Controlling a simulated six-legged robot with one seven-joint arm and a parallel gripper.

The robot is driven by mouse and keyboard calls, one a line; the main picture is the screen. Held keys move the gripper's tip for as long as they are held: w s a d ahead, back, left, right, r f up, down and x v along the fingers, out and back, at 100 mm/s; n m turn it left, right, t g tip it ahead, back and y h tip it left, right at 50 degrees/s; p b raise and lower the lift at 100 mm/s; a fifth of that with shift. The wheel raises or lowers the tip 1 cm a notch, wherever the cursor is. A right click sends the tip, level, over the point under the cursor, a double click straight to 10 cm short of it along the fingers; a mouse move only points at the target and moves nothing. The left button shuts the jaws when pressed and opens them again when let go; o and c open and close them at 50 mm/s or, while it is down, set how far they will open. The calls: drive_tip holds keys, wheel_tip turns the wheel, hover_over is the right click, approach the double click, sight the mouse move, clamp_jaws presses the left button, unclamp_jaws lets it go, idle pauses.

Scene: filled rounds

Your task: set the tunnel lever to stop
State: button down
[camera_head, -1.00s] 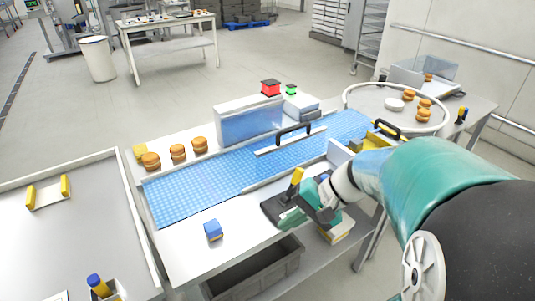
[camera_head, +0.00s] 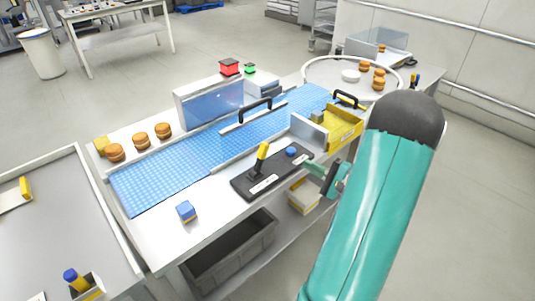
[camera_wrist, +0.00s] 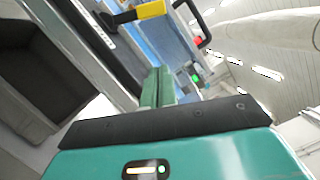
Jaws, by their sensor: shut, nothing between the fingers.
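The tunnel lever (camera_head: 262,153) has a yellow grip on a dark stem. It rises from the left half of a black panel (camera_head: 276,172) with white labels too small to read. In the head view its grip leans a little to the right. In the wrist view the yellow lever grip (camera_wrist: 151,10) shows at the top, beyond my fingers. My gripper (camera_head: 312,168) is shut and empty, off the panel's right front end, apart from the lever. Its green fingers are together in the wrist view (camera_wrist: 158,82).
A blue button (camera_head: 291,151) is on the panel's right part. A blue belt (camera_head: 170,172) runs behind, through a tunnel (camera_head: 209,103). A yellow bin (camera_head: 343,128) is at right, a grey crate (camera_head: 230,250) below.

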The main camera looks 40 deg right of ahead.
sight(260, 159)
drive_tip(key=shift+d+f, duration=0.1)
drive_tip(key=shift+d, duration=0.05)
drive_tip(key=x, duration=1)
drive_tip(key=shift+w, duration=0.15)
drive_tip(key=shift+s+a+r, duration=0.1)
drive_tip(key=shift+a+r, duration=0.2)
drive_tip(key=shift+a, duration=0.3)
drive_tip(key=shift+s+a+r, duration=0.1)
drive_tip(key=shift+a+r, duration=0.25)
drive_tip(key=shift+a, duration=0.25)
drive_tip(key=shift+a+r, duration=0.2)
drive_tip(key=shift+a, duration=0.4)
